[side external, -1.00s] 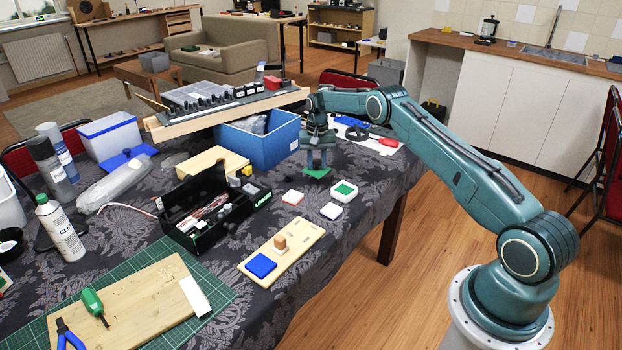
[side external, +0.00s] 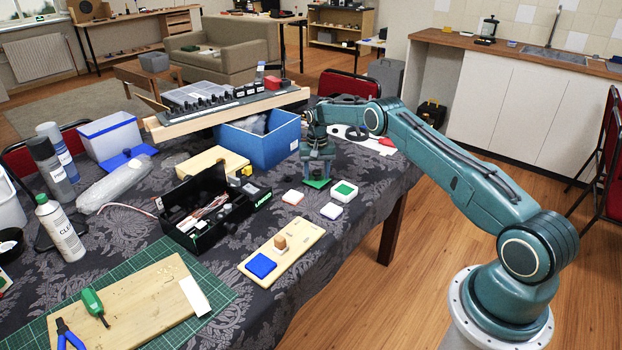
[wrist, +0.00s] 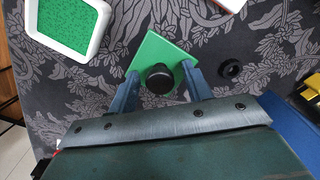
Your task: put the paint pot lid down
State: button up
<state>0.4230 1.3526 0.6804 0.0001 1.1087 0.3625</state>
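The paint pot lid is a green square plate (wrist: 158,48) with a round black knob (wrist: 160,78). In the side external view the lid (side external: 317,184) is low at the tablecloth, behind the white tub with a green top, and looks to be resting on the cloth. My gripper (wrist: 161,80) is right above the lid, one finger on each side of the knob. The fingers stand apart, with gaps between them and the knob, so it looks open. My gripper also shows in the side external view (side external: 317,178).
The white tub with green inside (wrist: 68,22) is close by, also in the side external view (side external: 344,191). A small black ring (wrist: 230,69) lies right of the lid in the wrist view. A blue crate (side external: 270,146) stands behind.

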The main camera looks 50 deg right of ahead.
aim_at(317, 171)
jog(key=shift+r, duration=0.1)
notch_tip(317, 171, up, 12)
dwell(0.9)
dwell(0.5)
